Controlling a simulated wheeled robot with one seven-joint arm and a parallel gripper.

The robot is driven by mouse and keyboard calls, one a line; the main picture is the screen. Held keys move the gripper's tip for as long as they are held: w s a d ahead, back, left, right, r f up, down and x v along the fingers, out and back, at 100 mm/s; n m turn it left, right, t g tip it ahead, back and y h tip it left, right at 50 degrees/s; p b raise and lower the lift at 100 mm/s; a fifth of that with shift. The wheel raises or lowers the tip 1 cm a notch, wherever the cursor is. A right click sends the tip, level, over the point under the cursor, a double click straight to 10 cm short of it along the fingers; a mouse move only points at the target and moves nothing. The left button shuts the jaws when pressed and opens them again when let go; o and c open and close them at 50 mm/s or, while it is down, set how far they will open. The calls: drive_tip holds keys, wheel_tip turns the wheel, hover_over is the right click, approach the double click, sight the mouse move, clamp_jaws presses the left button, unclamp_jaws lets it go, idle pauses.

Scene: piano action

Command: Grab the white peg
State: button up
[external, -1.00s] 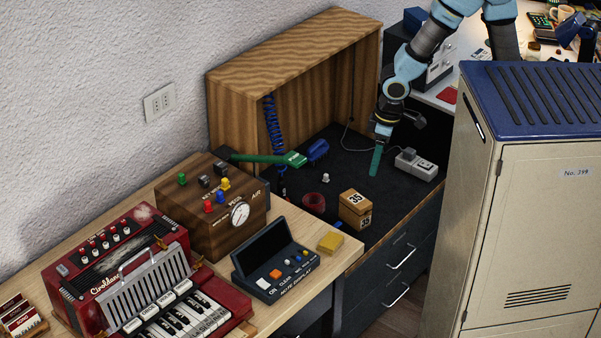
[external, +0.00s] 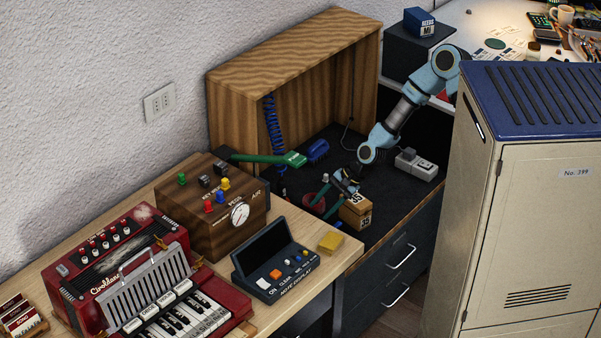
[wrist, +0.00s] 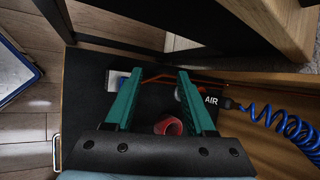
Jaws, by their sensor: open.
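The white peg (wrist: 178,94) shows as a small pale shape in the wrist view, close to the inner side of the right finger, which partly covers it. In the external view it is hard to make out beside my gripper. My gripper (external: 327,201) is low over the dark mat, its two green fingers apart. In the wrist view my gripper (wrist: 157,75) is open, with nothing clearly held between the fingers. I cannot tell whether a finger touches the peg.
A red ring (external: 310,200) lies close by; it also shows between the fingers in the wrist view (wrist: 168,127). A wooden box (external: 356,213) marked 35 stands beside my gripper. A green handle (external: 292,159) and blue coil (external: 274,135) are behind. Open mat (external: 395,195) lies right.

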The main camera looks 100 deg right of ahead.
drive_tip(key=s+d+f+m+t+h+b, duration=0.1)
drive_tip(key=s+d+f+m+h+b, duration=0.1)
drive_tip(key=d+f+m+b, duration=0.4)
drive_tip(key=s+d+f+m+t+h+b, duration=0.1)
drive_tip(key=d+m+t, duration=0.15)
drive_tip(key=d, duration=0.55)
drive_tip(key=m+h+b, duration=0.5)
drive_tip(key=m+b, duration=0.2)
drive_tip(key=m, duration=0.3)
approach(328, 176)
drive_tip(key=shift+w+r, duration=0.1)
drive_tip(key=shift+w, duration=0.05)
drive_tip(key=shift+h, duration=0.3)
drive_tip(key=b+x, duration=0.1)
drive_tip(key=x, duration=0.7)
drive_tip(key=b+x, duration=0.1)
drive_tip(key=x, duration=0.1)
drive_tip(key=shift+w+d+f, duration=0.1)
drive_tip(key=shift+w+f, duration=0.05)
drive_tip(key=shift+f, duration=0.25)
clamp_jaws()
